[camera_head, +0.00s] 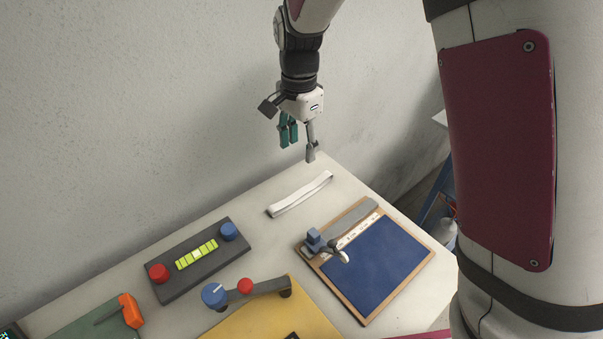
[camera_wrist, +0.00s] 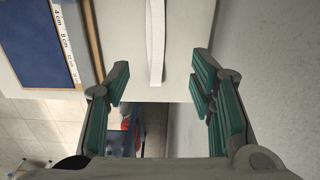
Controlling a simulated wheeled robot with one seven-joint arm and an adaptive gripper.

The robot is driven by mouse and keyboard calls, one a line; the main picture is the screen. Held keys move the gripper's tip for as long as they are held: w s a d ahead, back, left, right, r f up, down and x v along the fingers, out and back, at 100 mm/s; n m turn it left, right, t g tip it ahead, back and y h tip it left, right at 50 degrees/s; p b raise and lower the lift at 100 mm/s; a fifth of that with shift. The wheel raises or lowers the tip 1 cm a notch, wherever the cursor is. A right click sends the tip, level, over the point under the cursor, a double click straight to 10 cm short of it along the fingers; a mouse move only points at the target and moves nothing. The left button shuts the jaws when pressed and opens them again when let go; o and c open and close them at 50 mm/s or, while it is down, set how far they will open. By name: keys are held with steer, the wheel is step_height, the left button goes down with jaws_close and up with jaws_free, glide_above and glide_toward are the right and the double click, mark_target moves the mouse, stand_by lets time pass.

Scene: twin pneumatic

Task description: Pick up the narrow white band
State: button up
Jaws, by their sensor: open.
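The narrow white band (camera_head: 300,194) lies flat on the light table, near its back edge by the wall. It runs diagonally in the head view. In the wrist view the band (camera_wrist: 156,42) shows at the top centre, lying lengthwise, its near end close to the table edge. My gripper (camera_head: 299,146) is open and empty, above the table's far end and higher than the band. In the wrist view the gripper's green-padded fingers (camera_wrist: 160,88) stand wide apart, with the band beyond them and between their lines. Nothing touches the band.
A blue board with a wooden frame (camera_head: 384,260) and a clamp lies right of the band. A dark box with red and blue knobs (camera_head: 202,262) lies to its left. A yellow plate (camera_head: 270,318) is in front. The wall (camera_head: 130,110) rises close behind the table.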

glide_above(302, 194)
steer(key=f, duration=0.8)
steer(key=shift+w+a+f, duration=0.2)
steer(key=shift+w+a, duration=0.05)
steer(key=shift+w, duration=0.05)
steer(key=f, duration=0.4)
steer(key=shift+s+d+f+p, duration=0.25)
steer(key=shift+s+p, duration=0.1)
steer(key=shift+p, duration=0.05)
steer(key=shift+f, duration=0.45)
jaws_close()
